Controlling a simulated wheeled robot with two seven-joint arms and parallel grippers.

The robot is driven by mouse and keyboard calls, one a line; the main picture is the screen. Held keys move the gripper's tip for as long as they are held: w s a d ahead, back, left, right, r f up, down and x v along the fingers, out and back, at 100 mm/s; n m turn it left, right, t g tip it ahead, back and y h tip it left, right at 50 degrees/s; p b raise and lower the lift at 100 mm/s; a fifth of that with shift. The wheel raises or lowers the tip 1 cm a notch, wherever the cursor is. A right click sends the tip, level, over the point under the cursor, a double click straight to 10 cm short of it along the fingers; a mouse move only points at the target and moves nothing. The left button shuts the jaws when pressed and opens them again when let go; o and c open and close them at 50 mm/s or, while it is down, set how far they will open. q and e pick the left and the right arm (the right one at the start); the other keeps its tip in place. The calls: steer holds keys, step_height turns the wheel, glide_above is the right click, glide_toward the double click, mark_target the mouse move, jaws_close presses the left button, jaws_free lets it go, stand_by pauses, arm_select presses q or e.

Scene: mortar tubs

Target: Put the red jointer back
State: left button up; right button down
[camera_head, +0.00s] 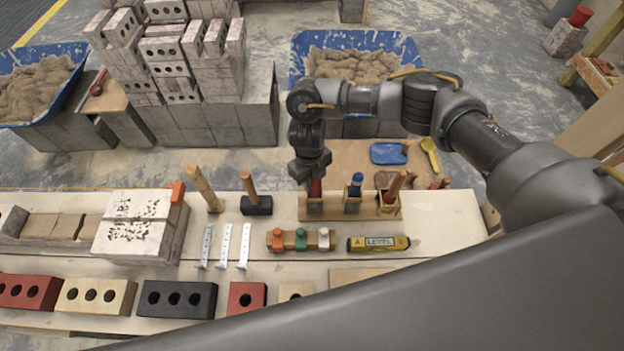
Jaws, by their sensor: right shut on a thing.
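My right gripper (312,176) points down over the left end of a small wooden rack (335,214). It is shut on the red jointer (315,190), whose red handle shows just below the fingers. The jointer stands about upright at the rack's left slot; whether it is fully seated I cannot tell. A blue-handled tool (354,186) stands in the rack's middle slot. A wooden-handled tool (395,188) leans at the right slot, with some red beside it. My left gripper is not in view.
A hammer (256,203) stands to the left. Behind are a blue tray (388,153), a yellow scoop (430,152) and a mortar tub (300,55).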

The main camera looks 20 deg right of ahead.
steer(key=shift+f+b, duration=0.35)
steer(key=shift+b, duration=0.05)
stand_by(0.5)
steer(key=c, duration=1.1)
jaws_free()
steer(key=shift+r, duration=0.15)
steer(key=r, duration=1)
steer(key=shift+w+a+r, duration=0.15)
steer(key=shift+w+r, duration=0.15)
steer(key=shift+w, duration=0.05)
steer(key=shift+f, duration=0.1)
